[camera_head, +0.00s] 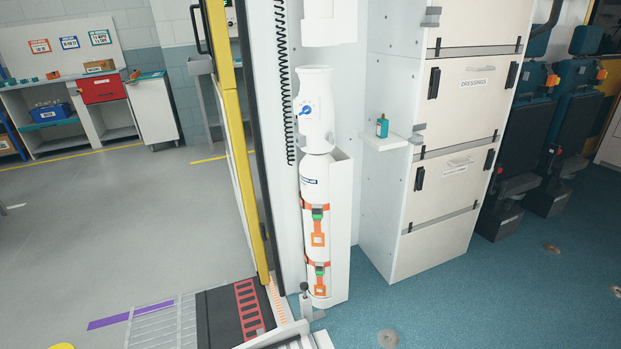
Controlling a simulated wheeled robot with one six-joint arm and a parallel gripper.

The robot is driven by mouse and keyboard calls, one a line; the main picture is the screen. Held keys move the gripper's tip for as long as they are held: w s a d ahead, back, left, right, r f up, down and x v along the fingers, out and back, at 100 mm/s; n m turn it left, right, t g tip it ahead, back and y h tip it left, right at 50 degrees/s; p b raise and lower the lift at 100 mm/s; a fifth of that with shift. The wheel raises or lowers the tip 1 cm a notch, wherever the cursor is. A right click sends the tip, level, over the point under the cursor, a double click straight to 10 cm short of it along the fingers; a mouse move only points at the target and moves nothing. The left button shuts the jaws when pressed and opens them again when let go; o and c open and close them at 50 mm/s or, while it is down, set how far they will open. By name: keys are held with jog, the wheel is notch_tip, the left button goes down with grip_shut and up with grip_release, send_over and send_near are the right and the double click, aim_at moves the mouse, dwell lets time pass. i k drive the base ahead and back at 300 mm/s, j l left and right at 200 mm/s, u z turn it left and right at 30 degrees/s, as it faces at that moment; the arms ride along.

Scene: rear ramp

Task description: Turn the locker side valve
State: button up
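A small blue valve knob (306,111) sits on a round dial on the white collar at the top of a white cylinder (316,180). The cylinder stands upright in a white holder, tied by two orange straps with green buckles. The white locker (455,140) stands to its right, with several drawer fronts, one labelled DRESSINGS. No other valve is clearly seen on the locker's side. My gripper is not in view, and nothing covers the blue knob.
A small teal bottle (382,126) stands on a white shelf (383,139) on the locker's side. A yellow post (240,150) and black coiled cord (282,80) are left of the cylinder. The teal floor (440,300) before the locker is clear. Seats (530,130) stand right.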

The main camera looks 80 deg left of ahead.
aim_at(329, 137)
jog(key=u, duration=2.2)
